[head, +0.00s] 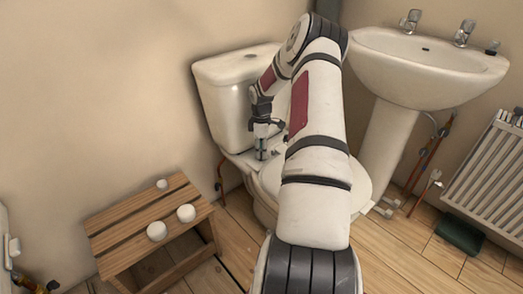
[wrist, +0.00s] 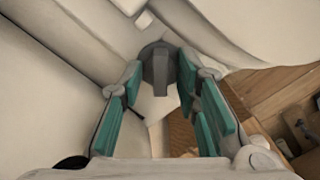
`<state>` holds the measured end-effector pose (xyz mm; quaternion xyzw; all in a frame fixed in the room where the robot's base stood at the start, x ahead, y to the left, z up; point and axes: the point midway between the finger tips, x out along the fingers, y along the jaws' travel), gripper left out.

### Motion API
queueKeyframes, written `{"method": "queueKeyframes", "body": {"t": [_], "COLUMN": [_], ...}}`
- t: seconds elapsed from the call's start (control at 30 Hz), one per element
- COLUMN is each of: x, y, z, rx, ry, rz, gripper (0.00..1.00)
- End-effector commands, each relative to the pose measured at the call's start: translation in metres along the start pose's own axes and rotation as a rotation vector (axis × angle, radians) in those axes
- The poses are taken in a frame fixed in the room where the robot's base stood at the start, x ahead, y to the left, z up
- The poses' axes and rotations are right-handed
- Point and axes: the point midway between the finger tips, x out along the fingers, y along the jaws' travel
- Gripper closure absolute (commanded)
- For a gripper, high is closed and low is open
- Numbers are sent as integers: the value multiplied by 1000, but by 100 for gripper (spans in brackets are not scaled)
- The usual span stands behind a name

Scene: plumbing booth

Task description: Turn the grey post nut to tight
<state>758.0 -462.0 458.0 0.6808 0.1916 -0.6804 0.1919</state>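The grey post nut (wrist: 158,68) shows in the upper middle of the wrist view, a dark grey round piece with a raised bar across it, on a pale surface. My gripper (wrist: 160,72) has its two teal-padded fingers apart, one on each side of the nut. The fingers look open, and I cannot tell whether either tip touches it. In the head view my gripper (head: 262,152) points down at the back of the white toilet (head: 324,180), just in front of its cistern (head: 225,95). I cannot make out the nut apart from the gripper there.
A wooden slatted stool (head: 130,222) with white round caps (head: 186,213) stands at the left. A washbasin (head: 425,65) on a pedestal is at the right, with a radiator (head: 490,175) beyond it. My arm hides part of the toilet. Wooden floor lies clear between stool and toilet.

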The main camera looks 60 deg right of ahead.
Motion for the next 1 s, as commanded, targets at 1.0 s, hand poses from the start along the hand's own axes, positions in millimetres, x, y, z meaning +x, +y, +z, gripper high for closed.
{"method": "queueKeyframes", "body": {"t": [1.0], "x": [-2], "y": [0], "z": [0], "rx": [420], "ry": [-3], "rz": [0], "gripper": [100]}}
